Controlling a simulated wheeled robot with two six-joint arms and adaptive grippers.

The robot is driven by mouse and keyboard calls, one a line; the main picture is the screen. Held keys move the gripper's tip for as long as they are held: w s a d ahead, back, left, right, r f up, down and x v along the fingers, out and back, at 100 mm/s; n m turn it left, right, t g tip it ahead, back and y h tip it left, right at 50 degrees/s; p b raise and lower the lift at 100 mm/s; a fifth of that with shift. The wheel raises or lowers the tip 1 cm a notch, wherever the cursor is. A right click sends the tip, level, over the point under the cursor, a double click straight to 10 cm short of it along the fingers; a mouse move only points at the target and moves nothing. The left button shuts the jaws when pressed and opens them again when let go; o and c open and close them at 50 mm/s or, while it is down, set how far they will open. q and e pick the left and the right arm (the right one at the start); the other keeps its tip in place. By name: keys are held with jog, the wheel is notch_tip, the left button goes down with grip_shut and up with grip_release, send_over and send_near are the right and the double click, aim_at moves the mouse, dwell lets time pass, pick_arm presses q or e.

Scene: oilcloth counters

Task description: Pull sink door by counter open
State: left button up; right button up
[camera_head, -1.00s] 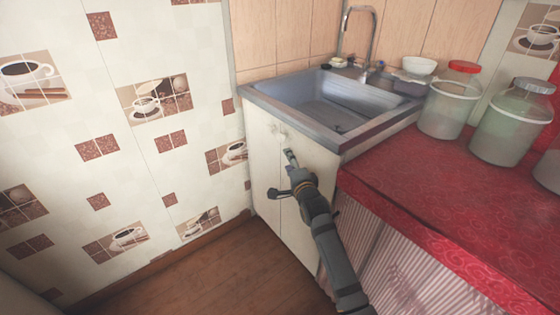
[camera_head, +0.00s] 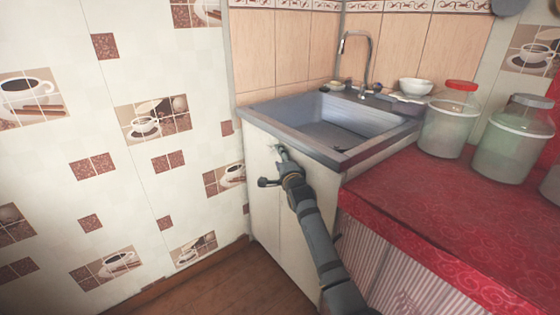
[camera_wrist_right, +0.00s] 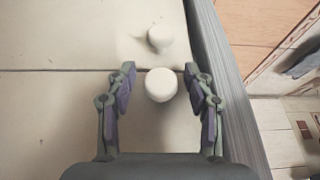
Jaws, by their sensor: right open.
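The pale sink cabinet under the sink has two doors. The door by the counter (camera_head: 295,248) is on the right in the head view and looks shut; my right arm crosses in front of it. In the right wrist view this door (camera_wrist_right: 50,120) fills the lower left, and its round white knob (camera_wrist_right: 160,86) lies between the fingers. My right gripper (camera_head: 280,150) is open around that knob, with gaps on both sides; it shows in the wrist view too (camera_wrist_right: 160,92). The other door's knob (camera_wrist_right: 159,38) is just beyond the seam. My left gripper is not in view.
The metal sink (camera_head: 340,122) is above the doors. The red-covered counter (camera_head: 430,200) adjoins it on the right, with a striped curtain (camera_head: 390,270) below. A tiled wall (camera_head: 120,190) stands close on the left. The floor (camera_head: 235,295) before the cabinet looks clear.

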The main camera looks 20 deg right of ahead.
grip_shut()
dwell(0.3)
